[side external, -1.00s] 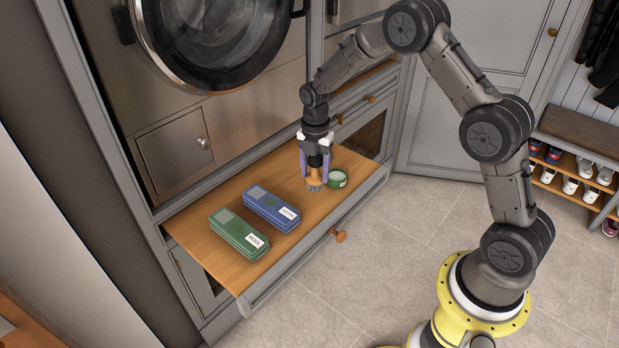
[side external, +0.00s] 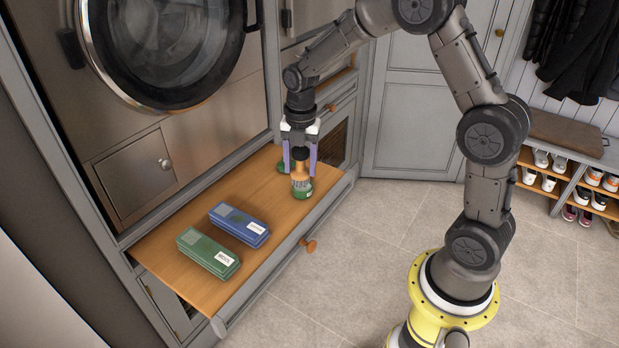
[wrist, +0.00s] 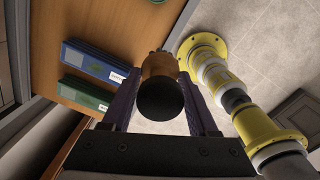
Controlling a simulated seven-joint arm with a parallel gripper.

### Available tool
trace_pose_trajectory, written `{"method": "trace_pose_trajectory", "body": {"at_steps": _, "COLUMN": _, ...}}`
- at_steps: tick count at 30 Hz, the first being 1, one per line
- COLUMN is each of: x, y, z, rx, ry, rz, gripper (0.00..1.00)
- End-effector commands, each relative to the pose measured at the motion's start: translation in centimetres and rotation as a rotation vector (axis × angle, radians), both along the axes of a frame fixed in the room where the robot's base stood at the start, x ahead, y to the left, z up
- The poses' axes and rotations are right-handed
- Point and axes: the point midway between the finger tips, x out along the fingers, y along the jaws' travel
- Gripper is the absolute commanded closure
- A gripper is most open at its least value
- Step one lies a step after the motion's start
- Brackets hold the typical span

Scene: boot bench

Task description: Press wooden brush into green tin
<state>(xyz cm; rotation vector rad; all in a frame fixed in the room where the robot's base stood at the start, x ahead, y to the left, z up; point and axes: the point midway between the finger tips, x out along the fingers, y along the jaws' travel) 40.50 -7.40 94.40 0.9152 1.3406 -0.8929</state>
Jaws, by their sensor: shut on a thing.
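My gripper (side external: 300,162) is shut on the wooden brush (side external: 299,169), which stands upright with its pale bristles down. In the side view the bristles sit at the mouth of the green tin (side external: 304,194), overlapping it; I cannot tell how deep they are in. In the wrist view the brush (wrist: 158,66) shows its round black top between the purple fingers of my gripper (wrist: 162,100).
A blue box (side external: 239,224) and a green box (side external: 207,252) lie on the wooden pull-out shelf (side external: 165,232), left of the tin. The front of a washer (side external: 167,40) rises behind. The shelf's front edge is close to the tin.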

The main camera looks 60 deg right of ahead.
Motion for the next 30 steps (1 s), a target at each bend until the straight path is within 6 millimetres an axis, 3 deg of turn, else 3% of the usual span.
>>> {"method": "trace_pose_trajectory", "body": {"at_steps": 3, "x": 3.6, "y": -3.2, "z": -1.0, "rx": -0.002, "ry": -0.004, "rz": -0.006, "gripper": 0.96}}
{"method": "trace_pose_trajectory", "body": {"at_steps": 6, "x": 5.6, "y": -5.6, "z": -2.2, "rx": -0.003, "ry": -0.001, "rz": -0.021, "gripper": 0.96}}
{"method": "trace_pose_trajectory", "body": {"at_steps": 12, "x": 7.0, "y": -9.1, "z": -4.7, "rx": 0.002, "ry": 0.014, "rz": -0.069, "gripper": 0.96}}
{"method": "trace_pose_trajectory", "body": {"at_steps": 30, "x": 6.4, "y": -9.8, "z": -8.2, "rx": 0.008, "ry": 0.034, "rz": -0.089, "gripper": 0.96}}
